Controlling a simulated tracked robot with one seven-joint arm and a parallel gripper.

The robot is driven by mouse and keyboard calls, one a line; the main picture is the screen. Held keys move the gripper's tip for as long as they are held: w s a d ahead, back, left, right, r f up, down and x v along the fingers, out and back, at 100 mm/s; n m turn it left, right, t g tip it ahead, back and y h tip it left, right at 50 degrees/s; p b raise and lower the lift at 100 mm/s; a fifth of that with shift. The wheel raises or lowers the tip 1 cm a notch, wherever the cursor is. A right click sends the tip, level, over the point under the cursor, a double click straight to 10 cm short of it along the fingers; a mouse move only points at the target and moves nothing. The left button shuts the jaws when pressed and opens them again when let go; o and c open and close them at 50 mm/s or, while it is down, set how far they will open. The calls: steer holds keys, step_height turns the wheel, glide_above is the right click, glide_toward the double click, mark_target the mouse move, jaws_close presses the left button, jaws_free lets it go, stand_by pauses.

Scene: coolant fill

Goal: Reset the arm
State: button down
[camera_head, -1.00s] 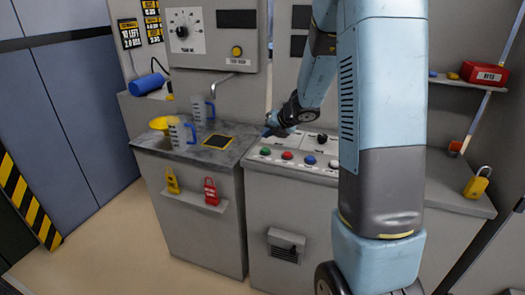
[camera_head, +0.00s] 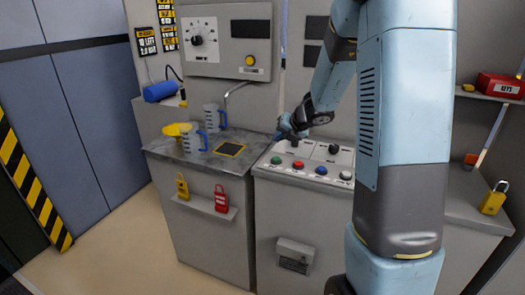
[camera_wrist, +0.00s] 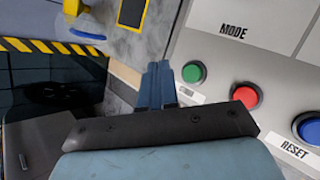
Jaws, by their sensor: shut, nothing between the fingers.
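My gripper (camera_head: 287,129) is above the left part of the control panel, near its back left corner in the head view. In the wrist view its fingers (camera_wrist: 157,85) are together and empty, beside the green button (camera_wrist: 194,72). The red button (camera_wrist: 246,95) and the blue button (camera_wrist: 308,127), with a RESET label under it, lie to the right. The fingers appear apart from the buttons. My arm crosses the right half of the head view.
Two clear jugs with blue handles (camera_head: 211,118) and a yellow funnel (camera_head: 177,129) stand on the left counter (camera_head: 205,160). A dial panel (camera_head: 225,40) is behind. A red KEYS box (camera_head: 499,86) sits on a right shelf.

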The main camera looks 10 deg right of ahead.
steer(key=s+a+r+n+g, duration=0.1)
steer(key=s+a+r+n, duration=0.2)
steer(key=s+r+n, duration=0.5)
steer(key=s+a+r+n+g, duration=0.1)
steer(key=s+a+r+n, duration=0.35)
steer(key=s+n, duration=0.65)
steer(key=s+d+r+n+h, duration=0.1)
steer(key=s+d+n+h, duration=0.1)
steer(key=s+n, duration=0.6)
steer(key=s+d+r+n+h, duration=0.2)
steer(key=s+d+n, duration=0.2)
steer(key=s+n, duration=0.5)
steer(key=n, duration=0.2)
steer(key=shift+n+h, duration=0.3)
steer(key=shift+n, duration=0.1)
